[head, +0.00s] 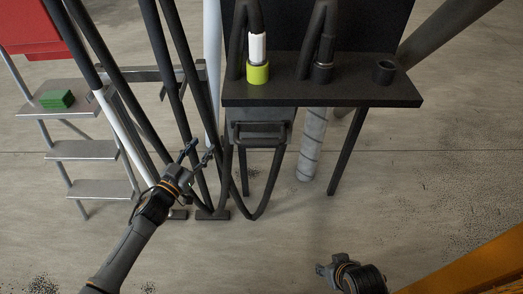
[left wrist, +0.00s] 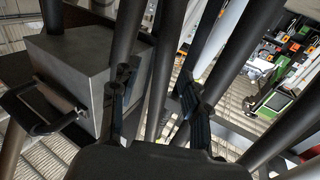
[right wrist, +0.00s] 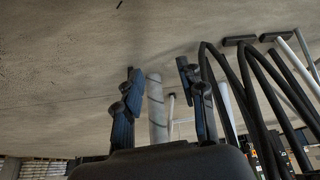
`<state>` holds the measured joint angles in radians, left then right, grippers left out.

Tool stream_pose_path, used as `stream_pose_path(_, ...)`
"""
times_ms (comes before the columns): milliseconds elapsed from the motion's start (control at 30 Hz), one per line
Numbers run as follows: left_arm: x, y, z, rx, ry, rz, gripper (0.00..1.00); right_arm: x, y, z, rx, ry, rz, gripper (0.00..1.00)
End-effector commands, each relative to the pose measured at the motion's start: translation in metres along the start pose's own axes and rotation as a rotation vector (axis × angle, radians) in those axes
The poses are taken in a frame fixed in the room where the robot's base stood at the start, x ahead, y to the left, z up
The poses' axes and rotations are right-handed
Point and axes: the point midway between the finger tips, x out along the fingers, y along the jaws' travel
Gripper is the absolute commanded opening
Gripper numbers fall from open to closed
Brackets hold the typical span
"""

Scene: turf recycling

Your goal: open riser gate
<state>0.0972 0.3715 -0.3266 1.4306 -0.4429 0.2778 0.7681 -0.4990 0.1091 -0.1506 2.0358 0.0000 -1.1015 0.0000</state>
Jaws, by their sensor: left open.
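No part is plainly marked as the riser gate. A grey box (head: 240,116) with a dark bar handle (head: 262,141) hangs under the black shelf among the dark pipes. In the left wrist view, the box (left wrist: 80,62) and its handle (left wrist: 42,108) are at the left. My left gripper (head: 200,152) is open at the pipes, left of and slightly below the box. In its wrist view, dark pipes pass between and behind its fingers (left wrist: 154,88); I cannot tell whether they touch. My right gripper (head: 322,268) is low at the right; its wrist view shows the fingers (right wrist: 157,75) apart and empty.
The black shelf (head: 390,98) carries a hose in a lime-green collar (head: 258,73), a black hose and an empty cup (head: 384,71). Metal steps (head: 80,150) with a green block (head: 57,99) stand left. Floor in front is clear.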

Motion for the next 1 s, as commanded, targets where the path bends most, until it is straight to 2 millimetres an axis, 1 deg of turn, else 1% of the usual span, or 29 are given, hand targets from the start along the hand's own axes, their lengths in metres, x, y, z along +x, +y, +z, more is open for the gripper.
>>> stream_pose_path(33, 0.011, 0.003, -0.022, 0.021, 0.079, 0.09, 0.46, -0.004, 0.0, -0.006, 0.0, 0.024, 0.001, 0.4)
stream_pose_path(100, 0.018, 0.015, -0.052, 0.033, 0.167, 0.229, 0.46, -0.015, 0.0, -0.015, 0.0, 0.049, 0.001, 0.4)
stream_pose_path(200, 0.018, 0.032, -0.082, 0.051, 0.239, 0.428, 0.46, -0.031, 0.0, -0.026, 0.0, 0.085, 0.001, 0.4)
stream_pose_path(300, 0.009, 0.046, -0.102, 0.072, 0.261, 0.63, 0.46, -0.046, 0.0, -0.035, 0.0, 0.12, 0.002, 0.4)
stream_pose_path(333, 0.005, 0.05, -0.106, 0.077, 0.258, 0.688, 0.46, -0.051, 0.0, -0.038, 0.0, 0.13, 0.002, 0.4)
stream_pose_path(400, -0.005, 0.056, -0.112, 0.09, 0.236, 0.818, 0.46, -0.062, 0.0, -0.043, 0.001, 0.151, 0.002, 0.4)
stream_pose_path(500, -0.021, 0.06, -0.116, 0.105, 0.184, 0.969, 0.46, -0.075, 0.0, -0.048, 0.001, 0.177, 0.003, 0.4)
stream_pose_path(600, -0.033, 0.06, -0.116, 0.111, 0.134, 1.061, 0.46, -0.084, 0.001, -0.051, 0.001, 0.193, 0.003, 0.4)
stream_pose_path(700, -0.039, 0.061, -0.117, 0.113, 0.108, 1.106, 0.46, -0.088, 0.001, -0.054, 0.001, 0.202, 0.003, 0.4)
stream_pose_path(767, -0.039, 0.064, -0.117, 0.113, 0.103, 1.115, 0.46, -0.089, 0.0, -0.055, 0.0, 0.209, 0.003, 0.4)
stream_pose_path(867, -0.035, 0.074, -0.117, 0.111, 0.104, 1.118, 0.46, -0.089, 0.0, -0.06, 0.0, 0.229, 0.002, 0.4)
stream_pose_path(1000, -0.023, 0.098, -0.118, 0.111, 0.108, 1.117, 0.46, -0.089, -0.002, -0.072, -0.002, 0.288, -0.002, 0.4)
